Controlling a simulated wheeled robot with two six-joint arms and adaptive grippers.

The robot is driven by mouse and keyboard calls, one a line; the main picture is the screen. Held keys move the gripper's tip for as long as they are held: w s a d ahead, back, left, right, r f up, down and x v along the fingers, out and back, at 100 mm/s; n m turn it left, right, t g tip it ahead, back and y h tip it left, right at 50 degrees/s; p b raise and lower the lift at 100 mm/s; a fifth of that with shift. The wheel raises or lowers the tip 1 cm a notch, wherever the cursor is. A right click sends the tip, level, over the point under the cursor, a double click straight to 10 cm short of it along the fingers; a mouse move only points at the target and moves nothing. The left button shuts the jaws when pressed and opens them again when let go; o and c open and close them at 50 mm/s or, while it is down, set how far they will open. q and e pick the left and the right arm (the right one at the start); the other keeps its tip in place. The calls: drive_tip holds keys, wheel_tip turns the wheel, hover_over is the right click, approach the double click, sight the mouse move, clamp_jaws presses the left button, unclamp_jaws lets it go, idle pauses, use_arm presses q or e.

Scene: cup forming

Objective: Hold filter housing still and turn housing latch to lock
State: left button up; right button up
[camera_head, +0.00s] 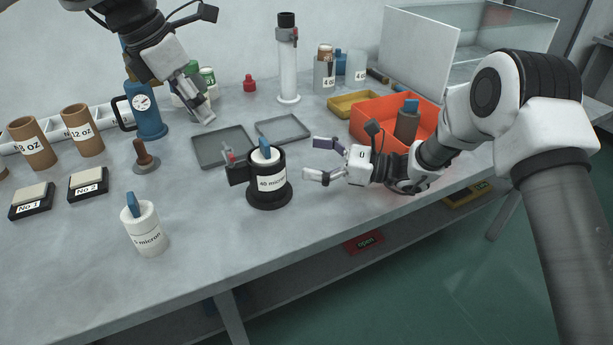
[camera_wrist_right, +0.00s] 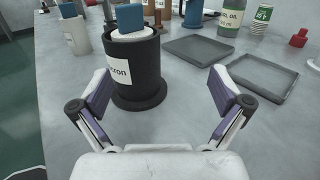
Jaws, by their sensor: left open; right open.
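The black filter housing (camera_head: 268,190) stands upright mid-table with a "40 micron" label. A white filter with a blue tab (camera_head: 265,152) sits in its top. The housing latch (camera_head: 229,158), with a red tip, sticks out on the housing's left side. My right gripper (camera_head: 316,160) is open, just right of the housing and apart from it. In the right wrist view the housing (camera_wrist_right: 135,68) stands ahead, beyond the open, empty fingers (camera_wrist_right: 160,103). My left gripper (camera_head: 204,112) is high at the upper left, away from the housing, near the blue pitcher.
A white "5 micron" filter (camera_head: 146,230) stands front left. Two grey trays (camera_head: 222,147) lie behind the housing. An orange bin (camera_head: 375,130) is at the right. The table front before the housing is clear.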

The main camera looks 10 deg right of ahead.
sight(270, 174)
drive_tip(key=s+a+f+g, duration=0.1)
drive_tip(key=s+f+g, duration=0.1)
drive_tip(key=f, duration=0.1)
drive_tip(key=shift+s+a+n, duration=0.25)
drive_tip(key=shift+a+n, duration=0.15)
drive_tip(key=shift+a, duration=0.4)
drive_tip(key=x, duration=0.7)
drive_tip(key=c, duration=1.4)
drive_tip(key=shift+c, duration=0.2)
